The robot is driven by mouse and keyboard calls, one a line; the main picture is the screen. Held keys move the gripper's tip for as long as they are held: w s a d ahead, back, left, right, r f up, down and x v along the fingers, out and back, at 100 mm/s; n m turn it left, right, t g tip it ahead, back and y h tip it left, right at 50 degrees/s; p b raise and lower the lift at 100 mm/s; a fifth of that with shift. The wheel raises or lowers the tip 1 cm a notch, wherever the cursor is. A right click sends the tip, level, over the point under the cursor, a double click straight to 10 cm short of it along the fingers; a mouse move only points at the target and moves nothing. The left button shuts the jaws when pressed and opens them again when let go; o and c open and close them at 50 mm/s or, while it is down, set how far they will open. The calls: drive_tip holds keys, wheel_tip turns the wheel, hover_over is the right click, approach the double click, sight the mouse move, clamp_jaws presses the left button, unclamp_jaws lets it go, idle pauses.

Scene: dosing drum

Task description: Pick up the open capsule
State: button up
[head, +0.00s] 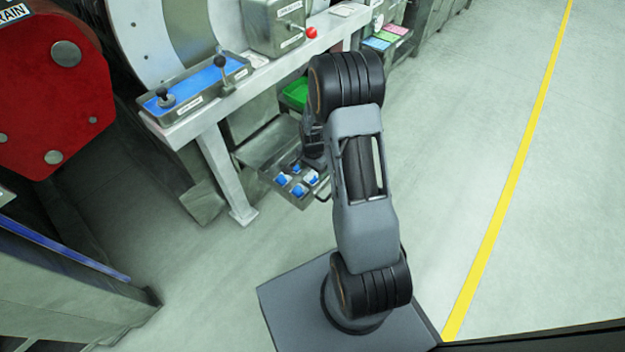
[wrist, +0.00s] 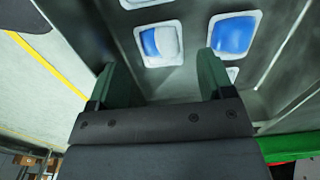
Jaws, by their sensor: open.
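Several blue-and-white capsules lie in a grey metal tray (head: 268,171) in the head view. In the wrist view, one capsule (wrist: 160,43) has a white rim, with blue at its left and pale grey-white at its right. Another capsule (wrist: 233,35) to its right shows a full blue face. I cannot tell for sure which is the open one. My gripper (wrist: 158,70) is open and empty, its two green fingers apart. The first capsule shows beyond the gap between them; the second is beyond the right finger. In the head view my arm mostly hides the gripper.
A green bin (head: 294,92) sits behind the tray, under the metal bench (head: 215,112). A blue-topped panel with levers (head: 195,85) is on the bench. A red machine (head: 55,90) stands left. Floor is clear to the right, crossed by a yellow line (head: 510,165).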

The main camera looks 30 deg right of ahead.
sight(313, 176)
wheel_tip(313, 176, down, 3)
drive_tip(key=shift+f+b, duration=0.15)
drive_tip(key=shift+b, duration=0.35)
drive_tip(key=c, duration=0.7)
drive_tip(key=shift+o, duration=0.2)
